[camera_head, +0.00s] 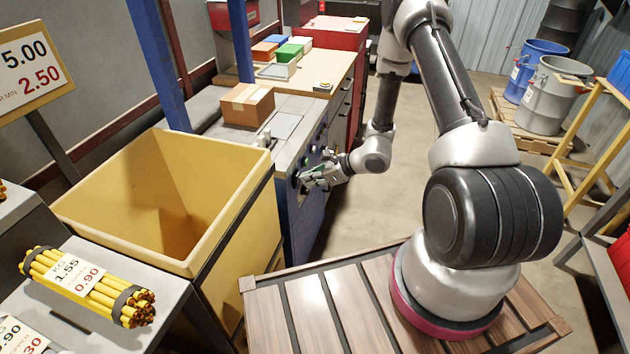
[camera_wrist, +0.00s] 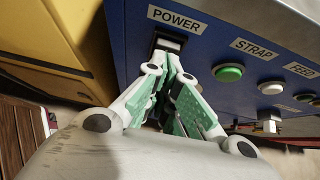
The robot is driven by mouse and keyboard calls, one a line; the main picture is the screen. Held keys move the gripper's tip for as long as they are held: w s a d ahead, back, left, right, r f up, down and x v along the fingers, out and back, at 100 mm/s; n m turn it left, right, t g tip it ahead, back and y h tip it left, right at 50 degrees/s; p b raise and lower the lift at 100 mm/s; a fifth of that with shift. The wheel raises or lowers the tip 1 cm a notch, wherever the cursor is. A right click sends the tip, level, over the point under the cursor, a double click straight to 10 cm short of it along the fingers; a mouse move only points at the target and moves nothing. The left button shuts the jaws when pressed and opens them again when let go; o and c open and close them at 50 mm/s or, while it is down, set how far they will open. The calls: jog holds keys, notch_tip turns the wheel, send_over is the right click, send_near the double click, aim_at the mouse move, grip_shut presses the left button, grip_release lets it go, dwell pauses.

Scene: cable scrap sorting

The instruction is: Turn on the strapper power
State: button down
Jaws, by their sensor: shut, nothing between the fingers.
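The strapper's blue control panel (camera_wrist: 215,60) fills much of the wrist view. Its power switch (camera_wrist: 168,43) sits under the POWER label at the upper left of the panel. My gripper (camera_wrist: 172,60) is shut and empty, with its fingertips right at the lower edge of the switch. I cannot tell whether they touch it. The fingers hide the lower part of the switch, and I cannot read its position. In the head view my gripper (camera_head: 303,179) is at the strapper's front panel (camera_head: 306,215), beside the yellow bin.
The yellow bin (camera_head: 232,222) stands close on the left. A cardboard box (camera_head: 248,104) rests on the strapper top.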

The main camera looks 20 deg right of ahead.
jog(key=shift+w+a+r+g+h, duration=0.1)
jog(key=shift+a+r+g+h, duration=0.1)
jog(key=shift+r, duration=0.3)
jog(key=shift+w+a+r+g+h, duration=0.1)
jog(key=shift+r+h, duration=0.1)
jog(key=shift+r, duration=0.3)
dwell(0.3)
